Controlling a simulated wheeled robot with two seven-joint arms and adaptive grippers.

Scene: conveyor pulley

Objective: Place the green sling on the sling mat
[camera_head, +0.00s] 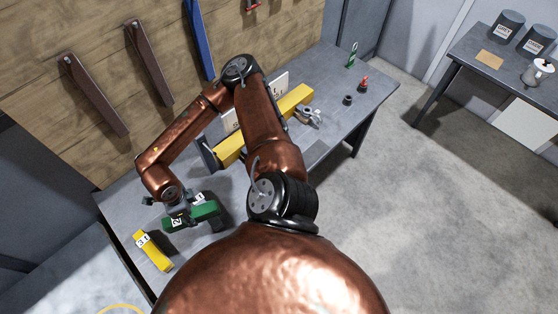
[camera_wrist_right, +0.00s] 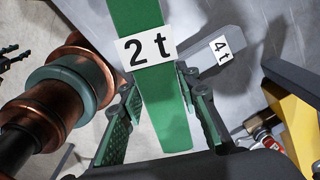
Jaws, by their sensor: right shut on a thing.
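The green sling (camera_head: 207,212) shows at the left of the workbench in the head view. In the right wrist view the green sling (camera_wrist_right: 168,105) runs between the jaws and bears a "2 t" tag. My right gripper (camera_head: 178,204) is shut on it; its fingers (camera_wrist_right: 160,88) stand on either side of the sling. A grey sling (camera_wrist_right: 205,52) with a "4 t" tag lies behind it. A darker grey patch (camera_head: 313,154) at the bench's front edge may be the sling mat; I cannot be sure. My left gripper is not seen.
A yellow sling (camera_head: 152,251) tagged "3 t" lies left of the green one. A long yellow bar (camera_head: 230,150) and a metal shackle (camera_head: 308,115) are on the bench behind my arm. Small items (camera_head: 364,84) stand at the far end. A second table (camera_head: 490,70) is at right.

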